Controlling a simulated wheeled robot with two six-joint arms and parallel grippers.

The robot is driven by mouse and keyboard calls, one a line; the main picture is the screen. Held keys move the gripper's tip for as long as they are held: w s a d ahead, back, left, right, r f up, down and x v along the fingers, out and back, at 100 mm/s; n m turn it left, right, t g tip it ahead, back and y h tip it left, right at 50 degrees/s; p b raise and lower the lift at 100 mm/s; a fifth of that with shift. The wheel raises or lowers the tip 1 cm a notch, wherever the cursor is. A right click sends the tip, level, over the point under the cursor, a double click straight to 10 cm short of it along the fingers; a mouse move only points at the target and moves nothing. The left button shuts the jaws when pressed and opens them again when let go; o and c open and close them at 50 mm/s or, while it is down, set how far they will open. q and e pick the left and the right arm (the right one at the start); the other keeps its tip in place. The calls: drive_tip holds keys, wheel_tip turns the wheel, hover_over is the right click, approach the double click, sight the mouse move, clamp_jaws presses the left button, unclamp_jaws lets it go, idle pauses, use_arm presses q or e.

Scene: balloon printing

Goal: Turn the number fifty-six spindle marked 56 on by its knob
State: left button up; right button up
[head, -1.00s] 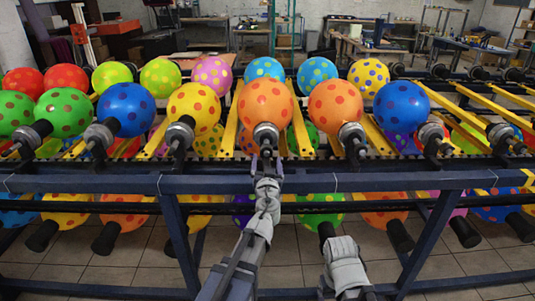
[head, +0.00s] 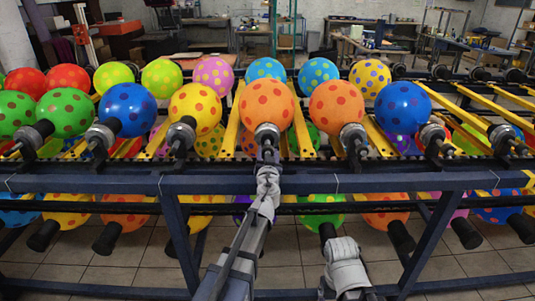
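Polka-dot balloons sit on a row of spindles along a dark rail. An orange balloon with red dots (head: 267,103) is at the centre, with its spindle's knob (head: 267,131) facing me. No number 56 is readable on any spindle. My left gripper (head: 268,153) is directly below and in front of that centre knob, very close to it. Whether it touches the knob, and whether its fingers are open or shut, is too small to tell.
A blue-grey front beam (head: 400,181) crosses below the spindles. A lower row of balloons, including an orange one (head: 385,209), hangs beneath it. Neighbouring spindles with a yellow balloon (head: 194,103) and another orange balloon (head: 336,103) stand close on both sides.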

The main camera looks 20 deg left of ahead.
use_arm(q)
clamp_jaws()
drive_tip(key=shift+m, duration=0.3)
drive_tip(key=m, duration=0.3)
drive_tip(key=shift+m, duration=0.3)
drive_tip(key=m, duration=0.4)
drive_tip(key=shift+a+r+m, duration=0.1)
drive_tip(key=shift+a+m, duration=0.05)
drive_tip(key=shift+m, duration=0.15)
drive_tip(key=m, duration=0.4)
drive_tip(key=shift+r+m, duration=0.1)
drive_tip(key=shift+m, duration=2.4)
